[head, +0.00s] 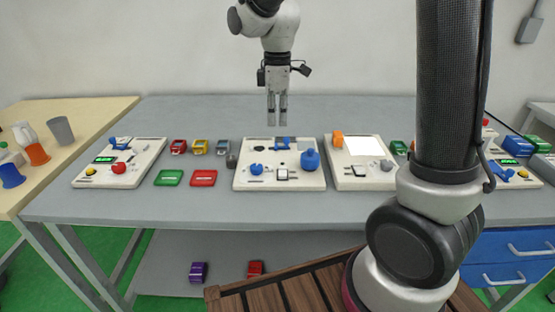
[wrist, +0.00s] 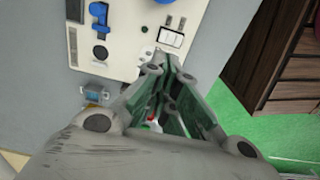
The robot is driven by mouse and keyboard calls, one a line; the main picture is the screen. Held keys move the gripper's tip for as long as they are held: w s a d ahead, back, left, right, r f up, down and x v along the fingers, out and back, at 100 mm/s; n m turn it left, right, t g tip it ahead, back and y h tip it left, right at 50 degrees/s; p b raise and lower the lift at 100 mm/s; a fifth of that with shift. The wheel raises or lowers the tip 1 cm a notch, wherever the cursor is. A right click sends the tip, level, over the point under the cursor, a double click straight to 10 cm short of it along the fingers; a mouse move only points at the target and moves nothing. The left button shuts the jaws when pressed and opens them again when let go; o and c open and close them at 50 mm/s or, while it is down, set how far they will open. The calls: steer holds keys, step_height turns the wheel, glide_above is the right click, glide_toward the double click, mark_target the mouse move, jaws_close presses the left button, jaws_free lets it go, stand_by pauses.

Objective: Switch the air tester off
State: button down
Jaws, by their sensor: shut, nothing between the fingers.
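Several cream control panels stand in a row on the grey table, and I cannot read which one is the air tester. The middle panel (head: 245,182) carries blue parts (head: 310,160), a blue knob (head: 256,169) and a white rocker switch (head: 282,174). A panel with blue parts and a white rocker switch (wrist: 170,39) also shows in the wrist view. The left panel (head: 86,173) has a lit green display (head: 104,160), a red button and a yellow knob. My gripper (head: 277,123) is shut and empty, pointing down above the table near the middle panel's far edge.
A panel with a bright white screen (head: 364,146) stands to the right. My arm column hides part of the right side.

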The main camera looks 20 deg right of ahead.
mark_target(278, 171)
step_height(278, 171, down, 14)
steer(key=shift+r, duration=0.2)
steer(key=shift+f, duration=0.1)
stand_by(0.3)
steer(key=shift+w+d+f, duration=0.1)
steer(key=shift+f, duration=0.15)
steer(key=shift+s+a+r, duration=0.25)
steer(key=shift+s+r, duration=0.1)
steer(key=shift+s, duration=0.35)
steer(key=shift+r, duration=0.1)
step_height(278, 171, up, 14)
steer(key=w, duration=0.2)
steer(key=shift+d, duration=0.3)
